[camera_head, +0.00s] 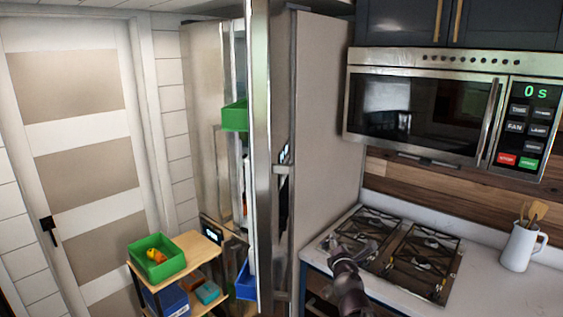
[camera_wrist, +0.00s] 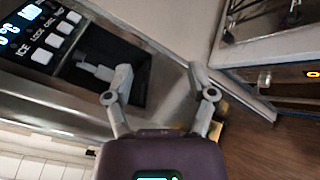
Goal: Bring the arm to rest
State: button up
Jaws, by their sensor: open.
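My gripper (camera_wrist: 160,82) is open in the wrist view, its two grey fingers spread above its dark purple body, with nothing between the tips. A refrigerator door's dispenser panel (camera_wrist: 55,40) with lit buttons, and its dark recess, lie beyond the left finger. The end of my arm (camera_head: 348,280) shows low in the head view, in front of the cooktop and right of the refrigerator. I cannot make out the fingers clearly there.
A refrigerator door (camera_head: 260,160) stands open, edge-on. A green bin (camera_head: 157,258) with small items stands on a wooden cart (camera_head: 197,249) at left. The cooktop (camera_head: 395,250), a white utensil jug (camera_head: 522,246) and a microwave (camera_head: 430,105) are right. Wood floor (camera_wrist: 265,145) shows clear.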

jog(key=s+d+f+m+g+h+b, duration=0.1)
jog(key=s+d+f+m+g, duration=0.15)
jog(key=f+m, duration=0.25)
jog(key=s+d+f+m+g+h+b, duration=0.1)
jog(key=s+d+f+m+g+h, duration=0.1)
jog(key=f+m+g, duration=0.3)
jog(key=s+d+f+m+g+h, duration=0.1)
jog(key=s+d+f+m, duration=0.1)
jog(key=f+m, duration=0.3)
jog(key=s+a+f+m+g+y+b, duration=0.1)
jog(key=s+a+f+m+g+y, duration=0.1)
jog(key=s+a+f+m+g, duration=0.1)
jog(key=s+a+f+m+g+y+b, duration=0.1)
jog(key=s+a+f+m+g+y, duration=0.2)
jog(key=s, duration=0.7)
jog(key=a+f+m+g, duration=0.1)
jog(key=f+m+g, duration=0.1)
jog(key=m+g, duration=0.1)
jog(key=shift+s+m, duration=0.3)
jog(key=shift+m, duration=0.3)
